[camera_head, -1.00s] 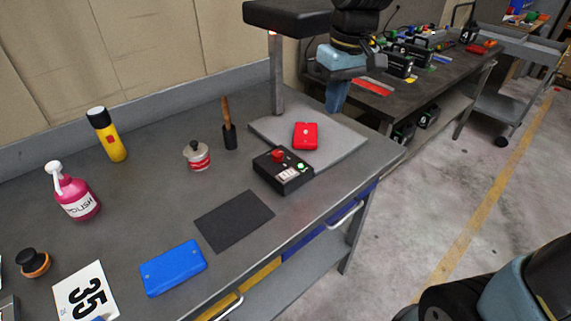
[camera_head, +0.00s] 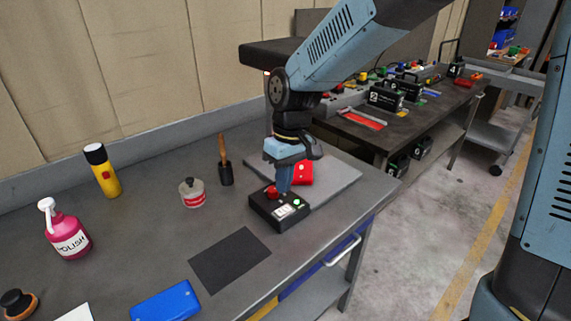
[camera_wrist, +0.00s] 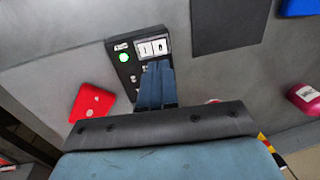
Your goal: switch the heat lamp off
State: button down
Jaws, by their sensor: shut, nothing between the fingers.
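The heat lamp's dark head (camera_head: 272,55) overhangs the back of the bench, with a small reddish spot at its underside; my arm covers part of it and its post. The black control box (camera_head: 280,214) stands below, with a red button (camera_head: 271,192), a green light (camera_head: 299,203) and a white label. The wrist view shows the lit green light (camera_wrist: 124,58) and a two-part white plate (camera_wrist: 152,47). My gripper (camera_head: 284,191) is shut and empty, pointing down over the box beside the red button. Contact cannot be told. In the wrist view the fingers hide part of the box.
A red case (camera_head: 303,173) lies on a grey mat (camera_head: 335,180) just behind the box. A dark pad (camera_head: 229,260) and a blue case (camera_head: 166,302) lie in front. A tin (camera_head: 192,193) and a brush (camera_head: 225,172) stand to the left.

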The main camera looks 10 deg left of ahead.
aim_at(280, 212)
jog(key=shift+s+a+f, duration=0.15)
jog(key=shift+s+f, duration=0.05)
jog(key=shift+f, duration=1.35)
jog(key=shift+s+a+f, duration=0.1)
jog(key=shift+s+f, duration=0.05)
jog(key=shift+f, duration=1.35)
